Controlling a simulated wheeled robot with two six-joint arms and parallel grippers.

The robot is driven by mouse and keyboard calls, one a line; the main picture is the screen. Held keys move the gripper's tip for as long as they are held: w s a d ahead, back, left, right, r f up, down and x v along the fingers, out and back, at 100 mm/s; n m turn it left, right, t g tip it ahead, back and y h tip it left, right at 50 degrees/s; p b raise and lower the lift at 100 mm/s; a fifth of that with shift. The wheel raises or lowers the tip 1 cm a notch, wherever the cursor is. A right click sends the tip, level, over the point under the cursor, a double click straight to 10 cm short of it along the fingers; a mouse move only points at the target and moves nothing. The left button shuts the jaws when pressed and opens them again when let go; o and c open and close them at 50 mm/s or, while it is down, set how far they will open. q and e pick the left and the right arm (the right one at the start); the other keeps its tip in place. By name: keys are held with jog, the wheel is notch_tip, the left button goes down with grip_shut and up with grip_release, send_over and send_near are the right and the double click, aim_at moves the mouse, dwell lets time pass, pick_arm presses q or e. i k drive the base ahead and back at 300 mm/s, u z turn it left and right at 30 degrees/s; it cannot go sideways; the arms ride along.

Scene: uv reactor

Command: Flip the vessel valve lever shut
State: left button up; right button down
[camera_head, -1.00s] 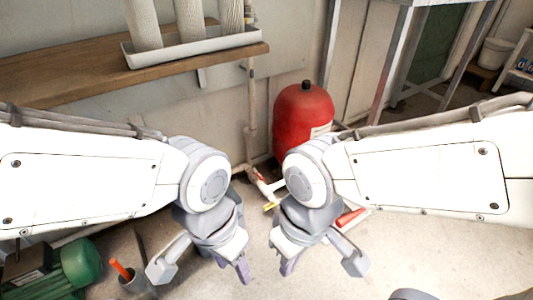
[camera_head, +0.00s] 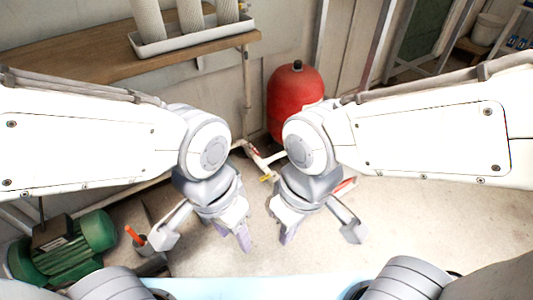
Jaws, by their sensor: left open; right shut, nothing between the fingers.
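The red vessel (camera_head: 291,105) stands on the floor against the back wall, partly hidden by my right arm. White piping runs low in front of it, with a small red part (camera_head: 253,151) and a yellow part (camera_head: 267,178). I cannot tell for sure which part is the valve lever. A red bar (camera_head: 345,186) shows partly behind my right gripper. My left gripper (camera_head: 238,236) is open and empty, in front and left of the piping. My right gripper (camera_head: 287,234) is shut and empty, just right of it. Neither visibly touches the piping.
A wooden shelf (camera_head: 80,72) with a white tray (camera_head: 200,38) of filter cylinders is at upper left. The floor (camera_head: 430,230) at right is clear.

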aim_at(257, 152)
jog(key=k, duration=0.45)
jog(key=z, duration=0.85)
jog(key=i, duration=1)
jog(key=u, duration=0.55)
jog(key=i, duration=0.85)
jog(key=u, duration=0.2)
